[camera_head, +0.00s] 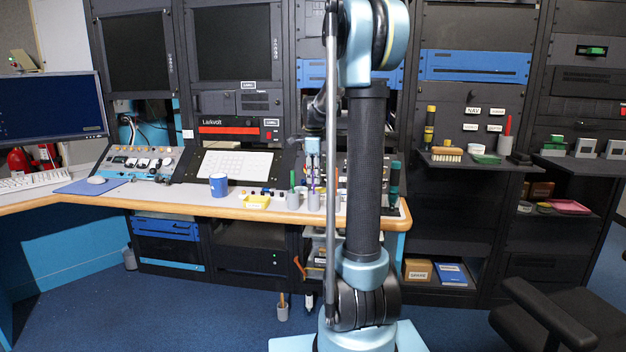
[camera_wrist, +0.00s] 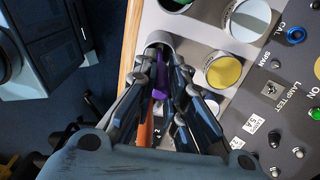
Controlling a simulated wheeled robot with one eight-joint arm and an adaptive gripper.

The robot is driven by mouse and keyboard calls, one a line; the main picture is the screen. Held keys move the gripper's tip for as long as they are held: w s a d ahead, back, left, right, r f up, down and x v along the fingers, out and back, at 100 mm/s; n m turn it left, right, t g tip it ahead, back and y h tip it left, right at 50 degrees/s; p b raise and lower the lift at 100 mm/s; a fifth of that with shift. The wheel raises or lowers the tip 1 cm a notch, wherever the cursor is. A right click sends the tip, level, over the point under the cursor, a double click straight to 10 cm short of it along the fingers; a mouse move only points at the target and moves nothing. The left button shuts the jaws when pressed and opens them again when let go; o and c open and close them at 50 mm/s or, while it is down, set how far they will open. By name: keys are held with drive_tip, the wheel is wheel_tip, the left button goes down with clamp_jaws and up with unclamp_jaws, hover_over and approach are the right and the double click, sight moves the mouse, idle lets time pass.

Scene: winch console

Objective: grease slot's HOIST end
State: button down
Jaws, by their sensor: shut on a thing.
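My gripper (camera_head: 313,165) is over the front of the console desk, just above a grey cup (camera_head: 314,202). In the wrist view my gripper (camera_wrist: 168,82) is shut on a thin purple thing (camera_wrist: 164,74), mostly hidden between the fingers. The fingertips are close to the mouth of a grey cup (camera_wrist: 159,40) by the desk edge. I cannot tell whether the purple thing's lower end is inside the cup. An orange strip (camera_wrist: 146,128) shows between the fingers; I cannot tell what it is. No slot marked HOIST can be made out.
A yellow-topped round pot (camera_wrist: 223,71) and a white-topped one (camera_wrist: 250,20) stand beside the cup. Switches and a LAMP TEST label (camera_wrist: 283,97) are on the right. A chair (camera_head: 560,310) stands at right.

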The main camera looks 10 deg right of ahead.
drive_tip(key=shift+r, duration=4.9)
